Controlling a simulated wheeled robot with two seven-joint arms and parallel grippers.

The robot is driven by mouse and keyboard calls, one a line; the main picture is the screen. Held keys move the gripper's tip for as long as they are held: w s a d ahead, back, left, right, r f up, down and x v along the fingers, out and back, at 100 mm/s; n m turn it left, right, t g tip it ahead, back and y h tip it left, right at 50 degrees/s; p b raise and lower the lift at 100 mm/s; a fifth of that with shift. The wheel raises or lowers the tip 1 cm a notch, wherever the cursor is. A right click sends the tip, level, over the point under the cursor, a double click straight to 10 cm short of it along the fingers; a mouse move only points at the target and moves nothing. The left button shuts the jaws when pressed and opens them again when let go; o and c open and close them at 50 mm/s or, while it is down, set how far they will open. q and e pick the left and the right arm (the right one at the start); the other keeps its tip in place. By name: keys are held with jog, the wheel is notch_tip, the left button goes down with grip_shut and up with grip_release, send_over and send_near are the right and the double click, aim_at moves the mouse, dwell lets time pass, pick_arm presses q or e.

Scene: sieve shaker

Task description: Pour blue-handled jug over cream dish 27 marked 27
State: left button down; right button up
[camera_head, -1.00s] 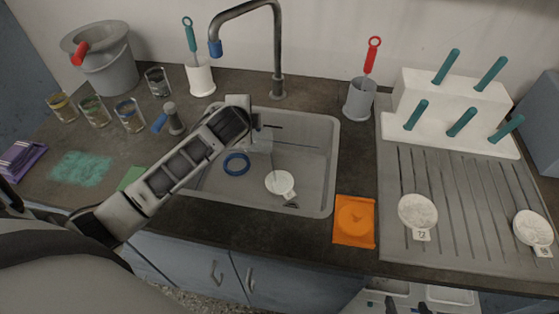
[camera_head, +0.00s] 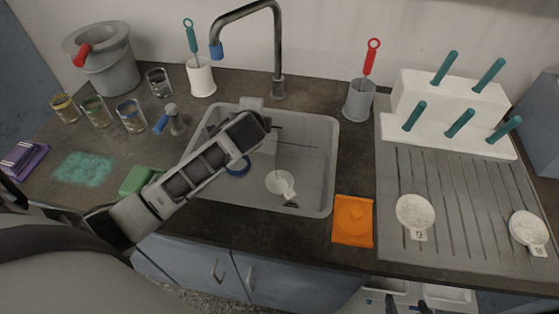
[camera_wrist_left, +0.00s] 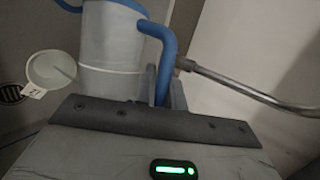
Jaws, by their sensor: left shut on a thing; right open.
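My left gripper (camera_wrist_left: 162,88) is shut on the blue handle (camera_wrist_left: 166,45) of the translucent jug (camera_wrist_left: 112,52), which looks close to upright in the left wrist view. In the head view my left forearm reaches over the sink and hides most of the jug. A round cream dish (camera_head: 279,183) with a small tag lies in the sink, right of my left wrist. It also shows in the left wrist view (camera_wrist_left: 50,68), left of the jug, apart from it. My right gripper (camera_head: 405,303) is open and empty at the bottom edge.
Two tagged cream dishes (camera_head: 415,211) (camera_head: 528,228) lie on the ribbed drainboard (camera_head: 460,190); the nearer-left tag looks like 72. The tap (camera_head: 277,60) arches behind the sink (camera_head: 325,165). A green sponge (camera_head: 138,180) lies beside my left arm.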

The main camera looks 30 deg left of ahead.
pick_arm(q)
jog(key=shift+d+r, duration=0.2)
jog(key=shift+d, duration=0.15)
